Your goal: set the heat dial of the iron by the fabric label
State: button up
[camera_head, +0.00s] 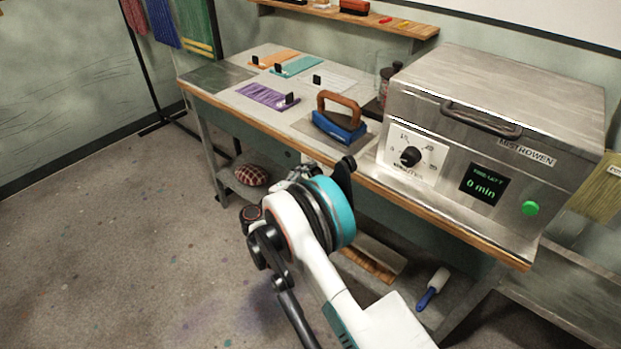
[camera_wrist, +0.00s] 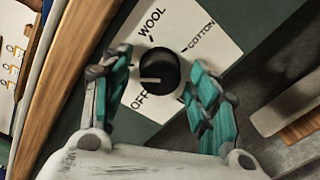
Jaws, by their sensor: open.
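In the wrist view a black round dial (camera_wrist: 158,70) with a pale pointer line sits on a white plate (camera_wrist: 205,45). The plate reads WOOL, COTTON and OFF; one more label is mostly hidden by a finger. The pointer line is on the dial's left side, near OFF. My gripper (camera_wrist: 162,68) is open, its teal fingers on either side of the dial; I cannot tell whether they touch it. In the head view my arm hides this dial. The iron (camera_head: 341,127), blue with a wooden handle, stands on the bench. A pale card with orange marks (camera_wrist: 10,62) is unreadable.
A steel machine (camera_head: 470,80) with its own dial (camera_head: 410,157) and green button (camera_head: 530,208) stands at the bench's right. Orange (camera_head: 275,60), teal (camera_head: 297,66), white (camera_head: 340,80) and purple (camera_head: 266,97) cloths lie left with black clips. The wooden bench edge (camera_wrist: 55,70) runs beside the plate.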

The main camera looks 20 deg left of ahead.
jog(key=shift+s, duration=0.15)
jog(key=v, duration=1.1)
jog(key=shift+s+a, duration=0.2)
jog(key=shift+s, duration=0.15)
